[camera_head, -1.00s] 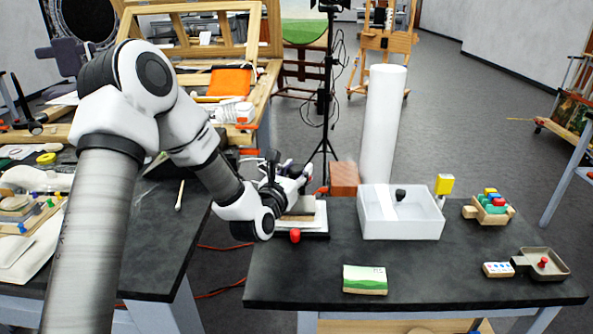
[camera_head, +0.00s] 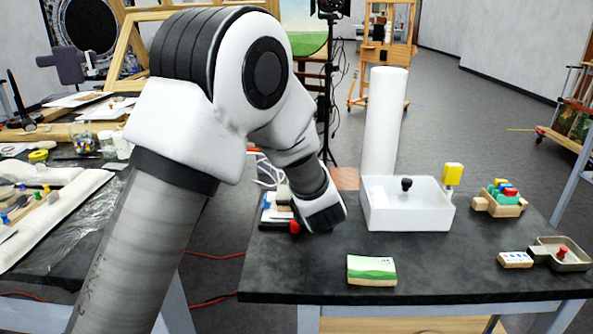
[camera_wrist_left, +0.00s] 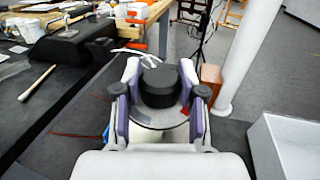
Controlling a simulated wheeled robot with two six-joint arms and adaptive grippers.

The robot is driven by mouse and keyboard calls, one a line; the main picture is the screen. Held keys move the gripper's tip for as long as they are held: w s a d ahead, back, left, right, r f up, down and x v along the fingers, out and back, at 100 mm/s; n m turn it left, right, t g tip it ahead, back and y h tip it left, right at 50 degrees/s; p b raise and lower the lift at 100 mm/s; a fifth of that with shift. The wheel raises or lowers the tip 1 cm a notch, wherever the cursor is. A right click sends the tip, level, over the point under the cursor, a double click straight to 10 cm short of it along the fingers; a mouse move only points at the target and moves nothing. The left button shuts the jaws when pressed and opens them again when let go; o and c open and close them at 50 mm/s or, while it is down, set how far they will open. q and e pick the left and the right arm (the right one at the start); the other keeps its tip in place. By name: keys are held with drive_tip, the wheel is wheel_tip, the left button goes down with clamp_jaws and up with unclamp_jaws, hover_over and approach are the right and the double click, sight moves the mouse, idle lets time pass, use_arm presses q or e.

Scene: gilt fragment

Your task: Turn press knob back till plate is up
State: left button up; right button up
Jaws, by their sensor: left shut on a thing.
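In the left wrist view a black round press knob (camera_wrist_left: 160,85) stands between the two purple-padded fingers of my left gripper (camera_wrist_left: 159,78). The fingers are shut on it from both sides. Below the knob is a round grey disc (camera_wrist_left: 152,118) with a small red mark at its right. In the head view the press (camera_head: 276,208) is at the left end of the dark table, mostly hidden behind my left arm. A red part (camera_head: 295,227) shows at its front. The plate's height cannot be made out. My right gripper is not in view.
A white open box (camera_head: 410,215) with a black knob-like thing stands right of the press. A green-and-white block (camera_head: 371,270) lies in front. A wooden tray (camera_head: 500,203) of coloured pieces and a brown pan (camera_head: 565,258) are farther right. A white column (camera_head: 384,120) stands behind.

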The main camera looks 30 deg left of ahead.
use_arm(q)
drive_tip(key=n+g+y+b, duration=0.1)
drive_tip(key=g, duration=0.1)
drive_tip(key=n+g+y+b, duration=0.1)
drive_tip(key=n+g, duration=0.1)
drive_tip(key=n+g+y+b, duration=0.1)
drive_tip(key=g+b, duration=0.1)
drive_tip(key=shift+w+d+f+n+y, duration=0.1)
drive_tip(key=shift+f+n+y, duration=0.2)
drive_tip(key=shift+y, duration=0.1)
drive_tip(key=n+g+y+b, duration=0.1)
drive_tip(key=n+g+b, duration=0.1)
drive_tip(key=g, duration=0.3)
drive_tip(key=shift+n+g+b, duration=0.4)
drive_tip(key=shift+n, duration=0.5)
drive_tip(key=n+g, duration=0.1)
drive_tip(key=g, duration=0.1)
drive_tip(key=n+g, duration=0.1)
drive_tip(key=shift+r+g+b, duration=0.2)
drive_tip(key=shift+g+b, duration=0.1)
drive_tip(key=shift+g, duration=0.1)
drive_tip(key=shift+n+g+h, duration=0.4)
drive_tip(key=shift+n+g, duration=1)
drive_tip(key=shift+g, duration=0.4)
drive_tip(key=o, duration=1.2)
drive_tip(key=shift+c, duration=0.2)
drive_tip(key=shift+r, duration=0.1)
